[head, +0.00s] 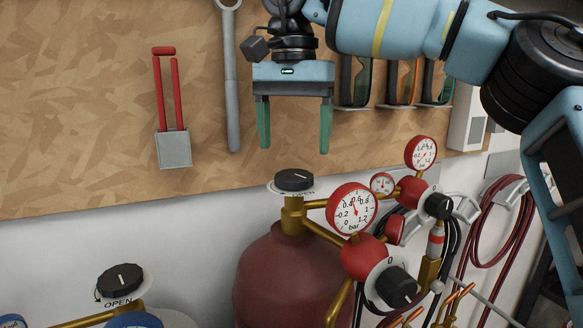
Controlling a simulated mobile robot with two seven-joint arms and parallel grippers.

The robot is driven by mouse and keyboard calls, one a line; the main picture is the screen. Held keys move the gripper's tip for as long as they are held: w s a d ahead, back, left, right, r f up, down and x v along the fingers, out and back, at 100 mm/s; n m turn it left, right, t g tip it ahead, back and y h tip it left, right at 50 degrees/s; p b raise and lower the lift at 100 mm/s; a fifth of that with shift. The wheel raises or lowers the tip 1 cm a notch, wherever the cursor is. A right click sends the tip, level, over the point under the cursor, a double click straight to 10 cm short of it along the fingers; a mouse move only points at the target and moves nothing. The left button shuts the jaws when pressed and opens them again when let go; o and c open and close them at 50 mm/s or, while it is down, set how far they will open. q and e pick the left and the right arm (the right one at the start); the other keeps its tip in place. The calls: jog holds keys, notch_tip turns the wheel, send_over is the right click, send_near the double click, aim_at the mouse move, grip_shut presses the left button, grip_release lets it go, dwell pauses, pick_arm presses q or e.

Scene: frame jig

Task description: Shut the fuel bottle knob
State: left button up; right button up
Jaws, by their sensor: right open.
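The red fuel bottle (287,275) stands in the lower middle of the head view. Its black knob (294,179) sits on top of a brass valve, over a white dial plate with partly hidden lettering. My right gripper (294,146) points down above the knob, with its two green fingers apart and nothing between them. The fingertips are higher in the picture than the knob and do not appear to touch it. My left gripper is not in view.
A gauge (351,209) and regulator knob (397,287) stand right of the bottle's valve. Another black knob (120,280) marked OPEN is at lower left. Red hoses (500,230) hang at right.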

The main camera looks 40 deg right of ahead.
aim_at(294, 174)
jog(key=shift+f, duration=2.6)
jog(key=shift+c, duration=0.3)
jog(key=c, duration=0.9)
